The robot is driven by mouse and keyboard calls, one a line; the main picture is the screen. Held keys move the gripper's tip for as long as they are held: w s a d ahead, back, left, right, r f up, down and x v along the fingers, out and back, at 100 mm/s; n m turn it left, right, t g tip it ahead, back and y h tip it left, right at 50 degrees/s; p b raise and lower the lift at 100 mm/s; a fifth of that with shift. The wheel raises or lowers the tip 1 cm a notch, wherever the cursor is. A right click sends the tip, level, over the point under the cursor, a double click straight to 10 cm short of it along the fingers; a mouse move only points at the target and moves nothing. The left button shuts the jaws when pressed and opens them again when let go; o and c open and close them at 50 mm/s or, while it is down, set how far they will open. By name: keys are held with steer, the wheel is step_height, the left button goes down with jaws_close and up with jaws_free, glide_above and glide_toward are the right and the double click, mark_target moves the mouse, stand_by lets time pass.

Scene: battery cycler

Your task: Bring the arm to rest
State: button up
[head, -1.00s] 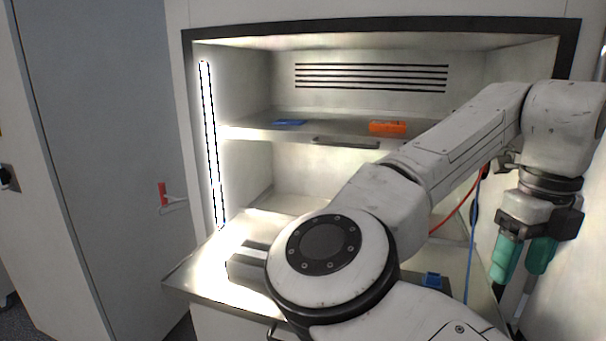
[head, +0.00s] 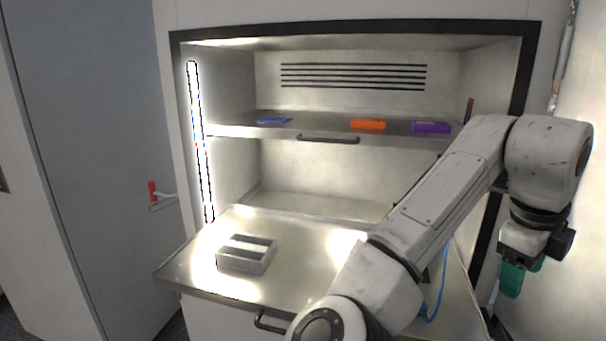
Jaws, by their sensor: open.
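My gripper (head: 513,279) hangs from my arm at the right side of the head view, with green fingers pointing down. It is open, and I see nothing between the fingers. The far finger is partly hidden. My arm stretches from the bottom middle up to the right, in front of the cabinet's right part. The gripper is outside the cabinet's right frame and apart from the shelf and the worktop.
A grey metal block with slots (head: 247,253) stands on the bright worktop (head: 200,262). The upper shelf (head: 229,131) bears a blue item (head: 273,121), an orange item (head: 368,124) and a purple item (head: 430,127). A blue cable (head: 441,285) hangs behind my arm. The worktop's middle is clear.

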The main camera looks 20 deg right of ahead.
step_height(320, 180, down, 12)
steer(key=w+d+n+t+h, duration=0.1)
steer(key=n+t+h, duration=0.35)
steer(key=n, duration=1.35)
steer(key=s+a+f+n+y, duration=0.3)
steer(key=s+a+f+n, duration=0.2)
steer(key=a+f+n, duration=0.2)
steer(key=s+a+f+n+y, duration=0.4)
steer(key=a+f+n, duration=0.4)
steer(key=a+f, duration=0.4)
steer(key=shift+s+a+n, duration=0.3)
steer(key=shift+s+a, duration=0.05)
steer(key=shift+s, duration=0.15)
steer(key=s+f+g+b, duration=0.1)
steer(key=s+f+b, duration=0.2)
steer(key=f, duration=0.2)
steer(key=s+f+g+b, duration=0.1)
steer(key=s+f+b, duration=0.2)
steer(key=f, duration=0.3)
steer(key=s+d+f+g+b, duration=0.1)
steer(key=s+f+g+b, duration=0.1)
steer(key=s+f+b, duration=0.2)
steer(key=shift+s+f, duration=0.3)
steer(key=shift+f, duration=0.35)
steer(key=shift+s, duration=0.1)
